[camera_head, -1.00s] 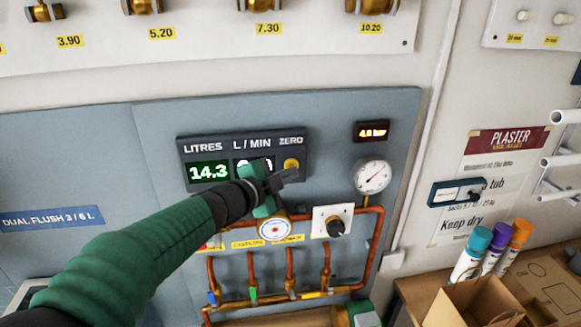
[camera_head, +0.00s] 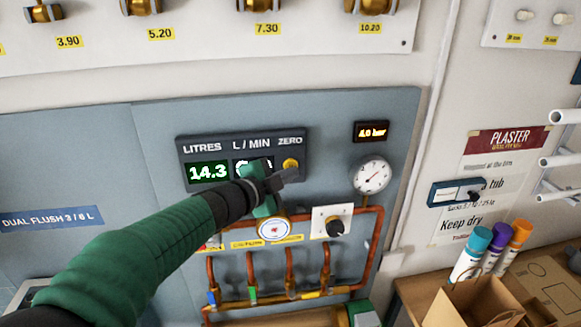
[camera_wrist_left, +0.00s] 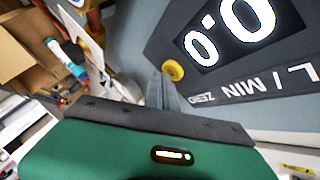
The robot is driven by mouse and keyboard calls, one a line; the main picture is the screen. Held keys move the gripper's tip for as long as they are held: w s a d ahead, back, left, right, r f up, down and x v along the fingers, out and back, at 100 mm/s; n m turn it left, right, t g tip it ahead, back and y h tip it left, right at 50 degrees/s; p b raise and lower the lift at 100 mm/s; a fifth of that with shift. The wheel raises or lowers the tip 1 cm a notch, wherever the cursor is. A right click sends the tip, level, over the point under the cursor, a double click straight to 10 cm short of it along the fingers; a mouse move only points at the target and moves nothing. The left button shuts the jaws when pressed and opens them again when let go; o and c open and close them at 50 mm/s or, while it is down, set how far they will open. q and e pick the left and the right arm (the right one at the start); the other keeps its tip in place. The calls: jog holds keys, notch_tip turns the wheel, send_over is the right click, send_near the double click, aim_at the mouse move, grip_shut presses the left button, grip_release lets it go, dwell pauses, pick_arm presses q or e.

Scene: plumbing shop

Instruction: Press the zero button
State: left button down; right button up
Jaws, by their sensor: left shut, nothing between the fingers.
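The zero button (camera_head: 290,165) is a round yellow knob at the right end of the dark display panel (camera_head: 217,145), under the word ZERO. The litres readout (camera_head: 208,172) shows 14.3; the L/MIN readout is partly hidden by my arm. My left gripper (camera_head: 292,175) is shut and empty, with its fingertips just below the button. In the left wrist view the button (camera_wrist_left: 173,70) is right by the tips of my closed fingers (camera_wrist_left: 167,78). I cannot tell whether they touch it. My right gripper is not in view.
A pressure gauge (camera_head: 371,175) and a 4.0 bar display (camera_head: 371,132) sit right of the panel. Below are a black knob on a white plate (camera_head: 334,222) and copper pipes (camera_head: 367,260).

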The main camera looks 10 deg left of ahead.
pick_arm(q)
jog(key=shift+w+r, duration=0.1)
jog(key=shift+w, duration=0.25)
jog(key=shift+p, duration=0.3)
jog(key=shift+s+d, duration=0.15)
jog(key=shift+s, duration=0.3)
jog(key=shift+s, duration=0.1)
jog(key=s, duration=0.1)
jog(key=s+d+b, duration=0.1)
jog(key=s, duration=0.1)
jog(key=s+d, duration=0.1)
jog(key=s, duration=0.1)
jog(key=shift+s+d+b, duration=0.2)
jog(key=shift+b, duration=0.1)
jog(key=shift+w, duration=0.1)
